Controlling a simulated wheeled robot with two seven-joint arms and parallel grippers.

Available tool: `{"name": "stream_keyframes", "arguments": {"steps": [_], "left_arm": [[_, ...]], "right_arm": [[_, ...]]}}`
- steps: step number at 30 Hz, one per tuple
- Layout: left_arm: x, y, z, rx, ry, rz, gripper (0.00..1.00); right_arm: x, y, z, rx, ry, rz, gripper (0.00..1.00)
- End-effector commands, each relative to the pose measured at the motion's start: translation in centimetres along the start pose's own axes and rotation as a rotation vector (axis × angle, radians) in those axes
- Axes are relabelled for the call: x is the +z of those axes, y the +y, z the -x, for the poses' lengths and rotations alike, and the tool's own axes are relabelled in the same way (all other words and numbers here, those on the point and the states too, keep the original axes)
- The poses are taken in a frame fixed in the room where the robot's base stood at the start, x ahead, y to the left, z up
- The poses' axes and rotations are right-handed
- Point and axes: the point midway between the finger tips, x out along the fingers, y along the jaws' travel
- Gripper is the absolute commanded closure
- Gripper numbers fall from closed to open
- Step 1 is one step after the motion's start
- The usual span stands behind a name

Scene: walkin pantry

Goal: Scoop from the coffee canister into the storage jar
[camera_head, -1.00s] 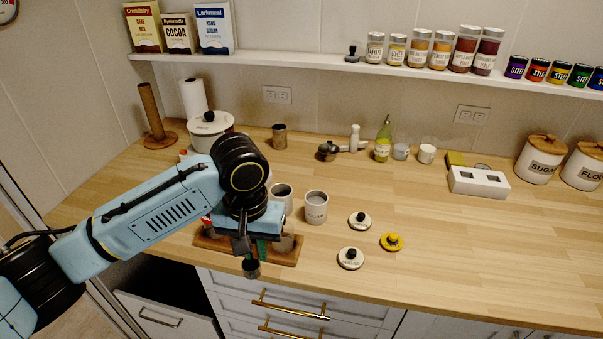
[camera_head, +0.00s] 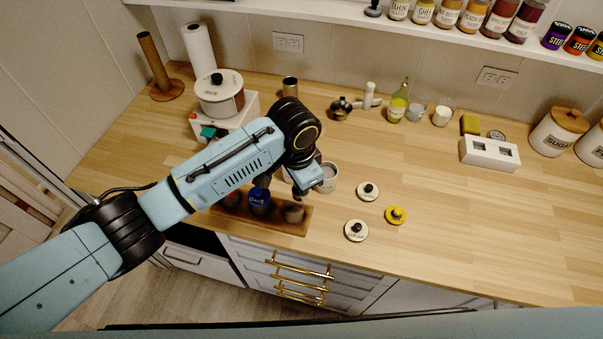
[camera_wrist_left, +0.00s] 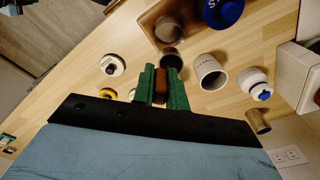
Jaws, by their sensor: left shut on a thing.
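My left gripper (camera_wrist_left: 160,88) has green fingers shut on the brown handle of a scoop. The scoop's dark bowl (camera_wrist_left: 172,58) shows just beyond the fingertips in the left wrist view; I cannot tell what is in it. A pale, lettered open canister (camera_wrist_left: 212,75) stands beside it, and a white container with blue on it (camera_wrist_left: 253,82) stands farther right. In the head view one pale open canister (camera_head: 329,178) stands just right of my gripper (camera_head: 305,190); the arm hides the rest. I cannot tell which vessel is the coffee canister or the storage jar.
A wooden tray (camera_head: 262,222) at the counter's front holds jars, one blue-topped (camera_head: 259,200). Loose lids lie to the right: two pale (camera_head: 368,191) (camera_head: 356,230) and one yellow (camera_head: 396,215). A pot (camera_head: 220,92) stands behind left. The right counter is largely clear.

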Motion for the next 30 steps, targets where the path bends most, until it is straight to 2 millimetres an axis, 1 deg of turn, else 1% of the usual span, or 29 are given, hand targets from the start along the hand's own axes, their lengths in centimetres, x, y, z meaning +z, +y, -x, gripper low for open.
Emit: {"name": "stream_keyframes", "arguments": {"steps": [9,17,22,30], "left_arm": [[2.1,0.5,-1.1,-0.076,0.285,0.003,1.00],[3.5,0.9,-1.9,-0.140,0.526,0.004,1.00],[4.0,1.1,-2.6,-0.170,0.636,0.002,1.00],[4.2,1.1,-2.7,-0.188,0.702,0.001,1.00]], "right_arm": [[0.1,0.0,0.0,0.000,-0.002,0.000,0.64],[-0.2,0.0,0.0,0.000,0.002,-0.001,0.64],[-0.2,0.0,-1.5,0.000,0.006,-0.001,0.64],[-0.2,0.0,-3.4,0.001,0.008,-0.001,0.64]]}}
